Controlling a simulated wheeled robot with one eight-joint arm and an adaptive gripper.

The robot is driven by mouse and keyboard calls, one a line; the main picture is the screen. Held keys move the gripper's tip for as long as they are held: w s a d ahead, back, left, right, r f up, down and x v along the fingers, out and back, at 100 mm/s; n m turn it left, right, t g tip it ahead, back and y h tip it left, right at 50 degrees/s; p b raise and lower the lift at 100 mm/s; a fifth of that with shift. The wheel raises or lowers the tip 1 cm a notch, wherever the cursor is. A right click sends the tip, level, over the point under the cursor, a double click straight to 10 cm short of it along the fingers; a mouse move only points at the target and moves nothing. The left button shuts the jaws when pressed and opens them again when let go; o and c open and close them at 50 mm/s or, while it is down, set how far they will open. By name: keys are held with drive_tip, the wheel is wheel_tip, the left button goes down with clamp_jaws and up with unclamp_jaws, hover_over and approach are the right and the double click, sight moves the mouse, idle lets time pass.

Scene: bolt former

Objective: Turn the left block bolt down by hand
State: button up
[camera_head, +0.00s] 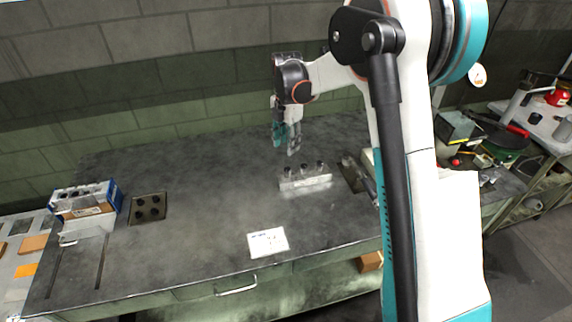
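A light metal block (308,183) lies on the dark bench top, right of the middle. Several dark bolts stand upright along its top; the left block bolt (287,171) is at its left end. How far each bolt is screwed in is too small to tell. My gripper (287,150) hangs pointing down above and behind the block's left end, apart from the bolts. Its two fingers look spread with a gap between them, and I see nothing held.
A white card (268,242) lies near the bench's front edge. A dark plate with holes (148,208) and a blue box (85,197) are at the left. A dark tray (354,173) lies right of the block. The bench middle is clear.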

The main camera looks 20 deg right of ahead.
sight(287, 169)
wheel_tip(287, 169, down, 10)
drive_tip(key=shift+f+b, duration=0.25)
drive_tip(key=shift+b, duration=0.8)
drive_tip(key=shift+c, duration=0.6)
clamp_jaws()
